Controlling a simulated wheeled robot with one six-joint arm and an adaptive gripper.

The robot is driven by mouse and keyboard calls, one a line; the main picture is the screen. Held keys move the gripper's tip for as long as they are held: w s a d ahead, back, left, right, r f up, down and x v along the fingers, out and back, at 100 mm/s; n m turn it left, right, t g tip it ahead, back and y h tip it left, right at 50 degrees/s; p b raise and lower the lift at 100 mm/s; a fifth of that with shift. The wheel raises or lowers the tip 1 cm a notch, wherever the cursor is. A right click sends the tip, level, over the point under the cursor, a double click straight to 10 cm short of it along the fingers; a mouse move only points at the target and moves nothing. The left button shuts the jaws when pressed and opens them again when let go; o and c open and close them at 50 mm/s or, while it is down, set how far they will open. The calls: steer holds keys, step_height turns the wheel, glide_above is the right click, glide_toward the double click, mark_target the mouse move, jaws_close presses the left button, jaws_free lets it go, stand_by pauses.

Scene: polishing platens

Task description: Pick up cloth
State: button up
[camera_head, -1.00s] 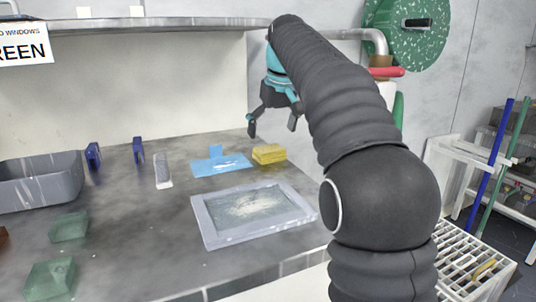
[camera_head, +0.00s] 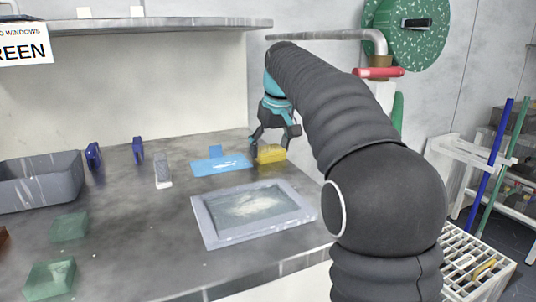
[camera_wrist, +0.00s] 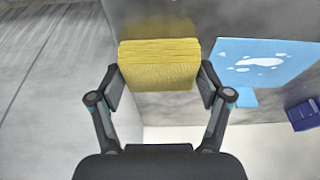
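A yellow folded cloth (camera_head: 271,154) with layered edges lies on the grey counter at the back right. It shows large in the wrist view (camera_wrist: 159,66). My gripper (camera_head: 272,141) is just above it with the fingers spread. In the wrist view my gripper (camera_wrist: 161,88) is open, with one finger at each side of the cloth's near end. A gap or light contact at the fingers cannot be told. The fingers partly cover the cloth in the head view.
A flat blue piece with white patches (camera_head: 208,168) lies just left of the cloth. A framed tray (camera_head: 206,224) lies in front. A grey bin (camera_head: 48,197), dark blue holders (camera_head: 138,150) and green blocks (camera_head: 50,279) stand left. A red-handled pipe (camera_head: 378,73) is right.

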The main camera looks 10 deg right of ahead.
mark_target(269, 149)
stand_by(0.3)
steer(key=shift+r, duration=4.95)
steer(key=shift+o, duration=1)
steer(key=c, duration=0.3)
steer(key=shift+a, duration=0.1)
